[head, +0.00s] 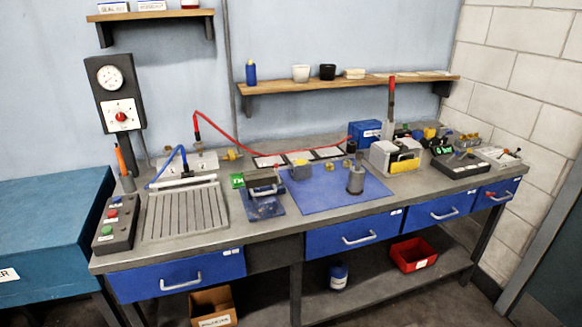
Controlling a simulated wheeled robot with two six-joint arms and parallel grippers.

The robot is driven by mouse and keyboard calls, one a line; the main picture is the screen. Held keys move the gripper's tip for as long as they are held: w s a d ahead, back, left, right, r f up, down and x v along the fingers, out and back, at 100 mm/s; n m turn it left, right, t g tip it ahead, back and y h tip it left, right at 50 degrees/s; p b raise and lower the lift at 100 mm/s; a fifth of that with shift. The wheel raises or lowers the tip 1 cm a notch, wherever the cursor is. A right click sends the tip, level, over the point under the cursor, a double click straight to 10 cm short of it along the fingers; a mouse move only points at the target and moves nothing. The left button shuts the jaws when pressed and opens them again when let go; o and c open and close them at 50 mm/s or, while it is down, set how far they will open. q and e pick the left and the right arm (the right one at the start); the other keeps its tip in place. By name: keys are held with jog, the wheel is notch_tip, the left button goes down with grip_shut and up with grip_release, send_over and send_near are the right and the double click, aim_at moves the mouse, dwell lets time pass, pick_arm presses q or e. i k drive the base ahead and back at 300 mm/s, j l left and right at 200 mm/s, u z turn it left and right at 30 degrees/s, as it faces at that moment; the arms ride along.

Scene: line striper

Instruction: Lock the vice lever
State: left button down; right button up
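What looks like the vice (264,183) sits on the bench left of the blue mat, a grey block with jaws over a blue base. Its lever is too small to make out, so I cannot tell its position. An upright red-handled lever (391,97) stands at the back right of the bench, behind a grey and yellow box; I cannot tell what it belongs to. Neither of my grippers is in the head view.
The grey workbench (265,231) carries a ridged plate (186,212), a button box (116,222), a blue mat (322,197) with a metal cylinder (356,180), and crowded tools at right. A red hose (245,146) arches behind. Blue drawers (176,276) are shut. The mat's front is clear.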

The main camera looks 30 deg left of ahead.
aim_at(275, 166)
jog(key=i+u, duration=0.1)
jog(key=u, duration=0.3)
jog(key=i+l+u, duration=0.1)
jog(key=u, duration=0.35)
jog(key=l+u, duration=0.2)
jog(key=u, duration=0.2)
jog(key=i+l+u, duration=0.1)
jog(key=u, duration=0.3)
jog(key=i+l+u, duration=0.15)
jog(key=l+u, duration=0.15)
jog(key=l, duration=0.7)
jog(key=l+u, duration=0.25)
jog(key=l, duration=0.75)
jog(key=i, duration=0.05)
